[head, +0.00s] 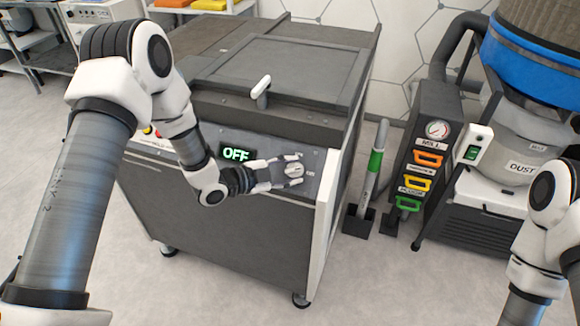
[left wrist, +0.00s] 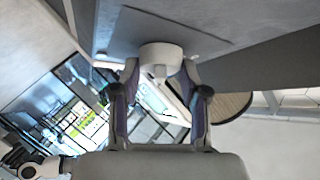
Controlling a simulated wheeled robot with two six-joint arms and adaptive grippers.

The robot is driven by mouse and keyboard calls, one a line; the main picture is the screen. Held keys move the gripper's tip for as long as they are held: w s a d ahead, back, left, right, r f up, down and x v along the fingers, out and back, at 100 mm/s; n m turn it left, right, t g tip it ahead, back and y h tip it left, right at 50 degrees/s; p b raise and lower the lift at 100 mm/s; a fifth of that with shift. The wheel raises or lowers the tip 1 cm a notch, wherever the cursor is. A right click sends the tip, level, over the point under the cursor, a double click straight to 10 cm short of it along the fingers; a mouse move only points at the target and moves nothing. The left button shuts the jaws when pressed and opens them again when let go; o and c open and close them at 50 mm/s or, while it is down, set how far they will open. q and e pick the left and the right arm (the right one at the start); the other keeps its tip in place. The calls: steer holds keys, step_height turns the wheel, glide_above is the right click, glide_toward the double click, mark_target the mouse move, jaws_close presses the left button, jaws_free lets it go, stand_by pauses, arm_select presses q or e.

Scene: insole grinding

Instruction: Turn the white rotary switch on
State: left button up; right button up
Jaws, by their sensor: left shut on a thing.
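The white rotary switch (head: 294,169) is on the front panel of the grey machine (head: 230,215), toward its right end. A display (head: 235,153) left of it reads OFF in green. My left gripper (head: 290,172) is at the switch, with its fingers on either side of it. In the left wrist view the round switch (left wrist: 160,60) sits on the panel between the fingertips of my left gripper (left wrist: 160,80), which is shut on it. My right arm shows at the right edge, but its gripper is out of view.
A white handle (head: 261,86) stands up from the machine's top near its front edge. To the right are a green-and-white post (head: 375,163), a dark unit with a gauge and coloured handles (head: 425,160), and a dust collector (head: 515,165). Floor in front is clear.

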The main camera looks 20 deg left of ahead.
arm_select(q)
steer(key=m+g, duration=0.1)
steer(key=m+p, duration=0.1)
steer(key=m+g+p, duration=0.1)
steer(key=shift+w+r+m+g, duration=0.1)
steer(key=shift+r+m+g, duration=0.15)
steer(key=shift+m+g, duration=0.05)
steer(key=shift+f+m+g+p, duration=0.1)
steer(key=shift+m+g+p, duration=0.4)
steer(key=shift+m, duration=0.3)
steer(key=o, duration=1.1)
steer(key=shift+o, duration=0.2)
steer(key=v, duration=1.1)
steer(key=shift+a+r, duration=0.25)
steer(key=shift+r, duration=0.1)
